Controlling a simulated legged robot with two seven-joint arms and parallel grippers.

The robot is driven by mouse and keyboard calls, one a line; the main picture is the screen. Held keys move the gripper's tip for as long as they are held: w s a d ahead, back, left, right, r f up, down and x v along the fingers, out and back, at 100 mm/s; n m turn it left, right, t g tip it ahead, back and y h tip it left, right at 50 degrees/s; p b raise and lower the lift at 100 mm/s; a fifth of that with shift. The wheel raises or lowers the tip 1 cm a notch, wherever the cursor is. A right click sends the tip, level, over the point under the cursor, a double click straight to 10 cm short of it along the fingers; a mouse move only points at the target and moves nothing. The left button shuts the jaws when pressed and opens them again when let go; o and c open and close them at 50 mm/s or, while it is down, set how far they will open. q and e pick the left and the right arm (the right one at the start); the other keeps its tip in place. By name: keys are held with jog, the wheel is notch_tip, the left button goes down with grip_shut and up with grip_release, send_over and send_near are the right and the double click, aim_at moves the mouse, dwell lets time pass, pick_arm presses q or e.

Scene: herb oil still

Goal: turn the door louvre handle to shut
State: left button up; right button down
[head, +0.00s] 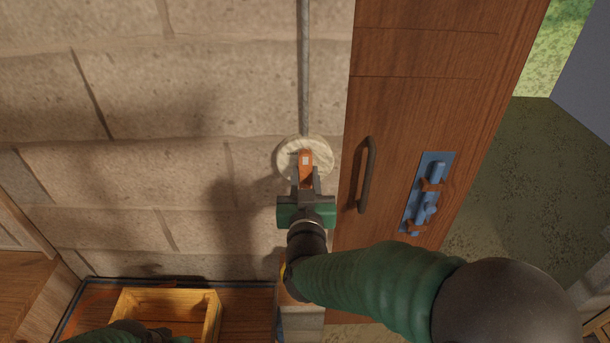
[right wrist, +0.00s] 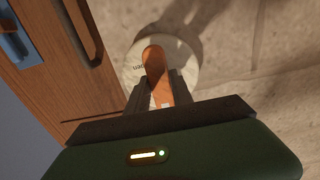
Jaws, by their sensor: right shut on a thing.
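The louvre handle (head: 305,158) is a short orange lever on a round pale plate (head: 284,159) on the stone wall, left of the wooden door. My right gripper (head: 306,182) is shut on the orange handle from below. The right wrist view shows the handle (right wrist: 153,62) between the two dark fingers (right wrist: 156,93), in front of the round plate (right wrist: 190,58). Part of a dark word ending in "en" shows on the plate beside the handle; the rest is hidden. Part of my left arm shows at the bottom left; its gripper is not in view.
The wooden door (head: 425,100) has a dark pull handle (head: 367,175) and a blue bolt plate (head: 427,193) close to the right of my gripper. A grey pipe (head: 304,70) runs up from the plate. A yellow wooden box (head: 212,310) stands at lower left.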

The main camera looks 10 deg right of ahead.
jog(key=shift+w+r, duration=0.1)
jog(key=shift+r, duration=0.35)
jog(key=c, duration=1.5)
grip_release()
jog(key=shift+c, duration=0.2)
jog(key=o, duration=0.4)
jog(key=shift+f, duration=0.2)
jog(key=shift+f, duration=0.15)
